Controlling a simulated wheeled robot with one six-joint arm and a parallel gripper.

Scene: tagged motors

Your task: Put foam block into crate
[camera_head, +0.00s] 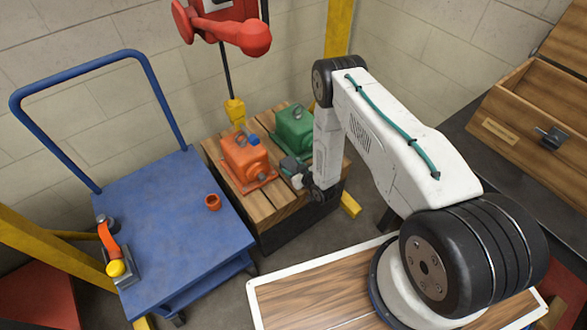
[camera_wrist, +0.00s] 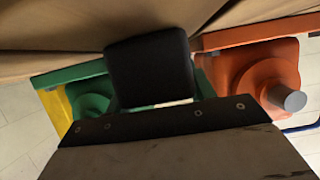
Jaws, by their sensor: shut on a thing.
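My gripper (camera_head: 294,172) is above the wooden pallet table, beside the orange motor and in front of the green motor. It is shut on a dark grey block, which looks like the foam block (camera_head: 291,165). In the wrist view, the dark foam block (camera_wrist: 150,66) stands out in front of the gripper's dark plate and hides part of the green motor. The fingertips cannot be made out clearly. An open wooden box with a label and a latch, seemingly the crate (camera_head: 508,118), stands at the far right, well away from my gripper.
The orange motor (camera_head: 246,160) and green motor (camera_head: 294,130) sit on the wooden pallet table (camera_head: 284,203).

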